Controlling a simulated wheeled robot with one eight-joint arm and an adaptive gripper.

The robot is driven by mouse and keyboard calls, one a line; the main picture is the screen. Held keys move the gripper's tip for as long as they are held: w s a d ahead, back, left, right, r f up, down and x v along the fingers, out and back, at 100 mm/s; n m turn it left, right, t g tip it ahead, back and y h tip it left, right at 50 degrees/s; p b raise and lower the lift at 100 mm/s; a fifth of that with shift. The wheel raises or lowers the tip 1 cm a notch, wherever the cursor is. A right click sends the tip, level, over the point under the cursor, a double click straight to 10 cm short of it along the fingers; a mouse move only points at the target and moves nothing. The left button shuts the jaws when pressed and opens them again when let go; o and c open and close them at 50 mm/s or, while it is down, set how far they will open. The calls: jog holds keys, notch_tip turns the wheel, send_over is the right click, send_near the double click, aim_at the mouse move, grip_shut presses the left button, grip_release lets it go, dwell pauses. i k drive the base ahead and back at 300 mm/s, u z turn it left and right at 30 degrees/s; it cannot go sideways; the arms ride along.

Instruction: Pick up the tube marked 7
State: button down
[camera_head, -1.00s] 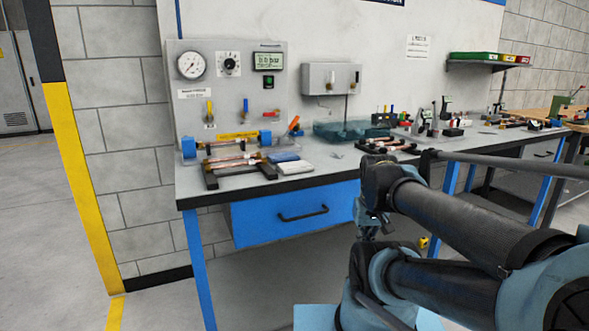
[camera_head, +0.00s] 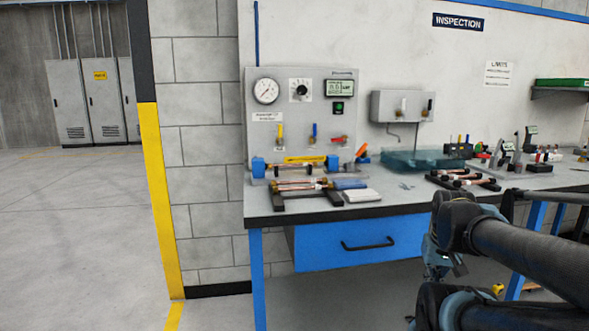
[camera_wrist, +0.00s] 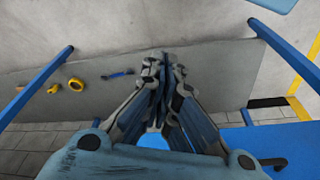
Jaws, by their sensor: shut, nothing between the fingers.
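Copper tubes (camera_head: 300,184) lie on a black rack at the left end of the workbench in the head view. More copper tubes (camera_head: 463,179) lie on a second black rack farther right. No number 7 can be read on any tube, so I cannot tell which one carries it. My gripper (camera_wrist: 162,62) is shut and empty in the wrist view. It points down past the bench's blue frame, with no tube near its fingers. In the head view my arm is at the lower right, in front of the bench, and the fingertips are not clear.
The workbench (camera_head: 385,208) has a blue drawer (camera_head: 345,242) and blue legs. A gauge panel (camera_head: 300,115) stands behind the left rack. A clear blue tray (camera_head: 425,161) sits between the racks. Yellow rings (camera_wrist: 76,84) lie below in the wrist view. Open floor is at left.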

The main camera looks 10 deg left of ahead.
aim_at(315, 164)
jog(key=u, duration=1.75)
jog(key=k, duration=1.35)
jog(key=z, duration=0.9)
jog(key=i, duration=1)
